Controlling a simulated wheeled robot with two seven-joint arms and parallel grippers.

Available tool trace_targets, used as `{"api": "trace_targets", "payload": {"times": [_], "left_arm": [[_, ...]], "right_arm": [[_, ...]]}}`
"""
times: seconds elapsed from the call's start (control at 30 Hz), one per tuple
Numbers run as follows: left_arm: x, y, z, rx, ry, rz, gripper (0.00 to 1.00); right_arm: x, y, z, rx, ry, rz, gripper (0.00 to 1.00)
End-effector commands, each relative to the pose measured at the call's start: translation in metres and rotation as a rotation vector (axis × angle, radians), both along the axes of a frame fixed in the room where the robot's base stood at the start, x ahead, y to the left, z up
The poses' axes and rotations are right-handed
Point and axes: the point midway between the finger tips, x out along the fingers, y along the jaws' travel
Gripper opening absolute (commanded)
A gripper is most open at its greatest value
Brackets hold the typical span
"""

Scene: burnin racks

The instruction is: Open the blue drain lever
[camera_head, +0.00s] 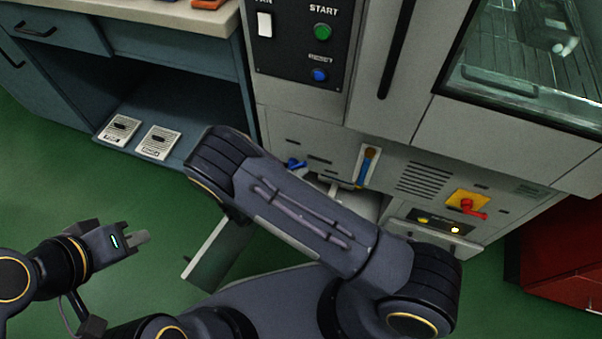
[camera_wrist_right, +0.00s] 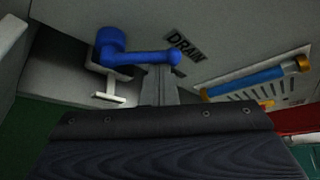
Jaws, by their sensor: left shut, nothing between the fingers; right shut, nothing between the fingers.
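The blue drain lever (camera_wrist_right: 140,57) shows in the right wrist view below the machine panel, beside the DRAIN label (camera_wrist_right: 185,45). Its round hub is at the left and its arm points right, ending in a ball. In the head view only a small part of the lever (camera_head: 294,163) shows above my right arm. My right gripper (camera_wrist_right: 160,82) is shut and empty, its fingers close to the lever's arm; I cannot tell whether they touch. My right arm hides it in the head view. My left gripper (camera_head: 143,237) is shut and empty over the green floor, far from the lever.
A blue tube gauge with an orange cap (camera_head: 367,165) is right of the lever. A red rotary switch (camera_head: 467,203) on a yellow plate is further right. An open panel (camera_head: 213,258) hangs low behind my right arm. A blue workbench (camera_head: 125,68) stands left. Floor is clear around my left gripper.

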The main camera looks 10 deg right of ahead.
Motion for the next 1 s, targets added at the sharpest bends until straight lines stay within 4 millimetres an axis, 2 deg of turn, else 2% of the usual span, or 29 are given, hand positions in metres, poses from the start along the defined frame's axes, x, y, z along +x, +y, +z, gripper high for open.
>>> {"api": "trace_targets", "payload": {"times": [0.5, 1.0], "left_arm": [[0.000, 0.000, -0.013, 0.000, 0.000, 0.000, 0.00], [0.000, 0.000, -0.016, 0.000, 0.000, 0.000, 0.00]], "right_arm": [[0.011, 0.016, 0.011, -0.386, 0.260, 0.000, 0.00], [0.018, 0.026, 0.016, -0.379, 0.256, 0.002, 0.00]]}}
